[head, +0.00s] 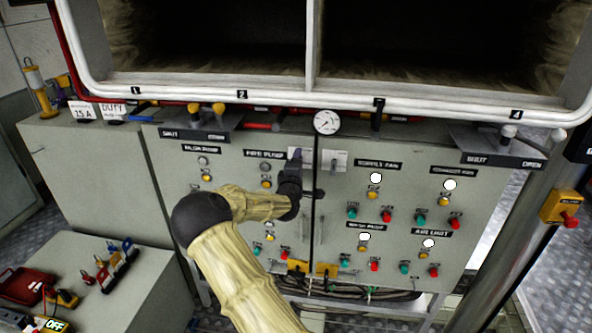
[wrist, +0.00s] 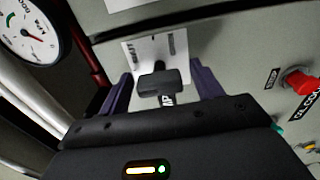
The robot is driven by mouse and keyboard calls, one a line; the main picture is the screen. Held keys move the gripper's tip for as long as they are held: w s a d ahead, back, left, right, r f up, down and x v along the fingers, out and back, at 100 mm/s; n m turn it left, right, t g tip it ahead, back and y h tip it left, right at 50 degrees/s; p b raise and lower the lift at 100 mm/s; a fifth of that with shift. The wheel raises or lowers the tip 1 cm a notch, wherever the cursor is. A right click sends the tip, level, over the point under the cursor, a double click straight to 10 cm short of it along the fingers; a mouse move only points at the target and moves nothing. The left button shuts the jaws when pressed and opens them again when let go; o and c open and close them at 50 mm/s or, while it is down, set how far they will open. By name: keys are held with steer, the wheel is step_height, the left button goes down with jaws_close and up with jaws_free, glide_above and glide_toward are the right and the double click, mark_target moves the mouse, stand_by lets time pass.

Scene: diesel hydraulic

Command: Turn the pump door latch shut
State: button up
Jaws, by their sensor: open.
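The pump door latch (wrist: 163,83) is a black handle on a white plate (wrist: 146,53) with small printed words, in the wrist view's middle. In the head view my gripper (head: 302,165) is at the upper right of the left door, by the door gap, and mostly covers this latch. In the wrist view my gripper (wrist: 160,90) is open. One purple finger stands on each side of the handle, with visible gaps between. The lower part of the handle is hidden behind my gripper body.
A second latch plate (head: 335,160) is on the right door, across the gap. A pressure gauge (head: 326,122) sits just above. A red push button (wrist: 302,82) is right of the latch in the wrist view. White rails (head: 340,95) run above the cabinet.

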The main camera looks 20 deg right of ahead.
steer(key=b+v, duration=0.3)
steer(key=v, duration=1.4)
steer(key=shift+a, duration=0.2)
steer(key=shift+s, duration=0.15)
steer(key=s+a+f+m+g+y+p, duration=0.1)
steer(key=s+a+f+m+g+y, duration=0.1)
steer(key=s+f+m+g+y, duration=0.6)
steer(key=s+a+r+m+g+y+p, duration=0.1)
steer(key=s+a+g, duration=0.1)
steer(key=s+a, duration=0.2)
steer(key=s+a+r+m+g+y, duration=0.1)
steer(key=s+a, duration=0.4)
steer(key=s, duration=0.6)
steer(key=shift+s+r+m+g+p, duration=0.35)
steer(key=shift+r+m+g, duration=0.2)
steer(key=shift+m+g, duration=0.15)
steer(key=shift+a, duration=0.1)
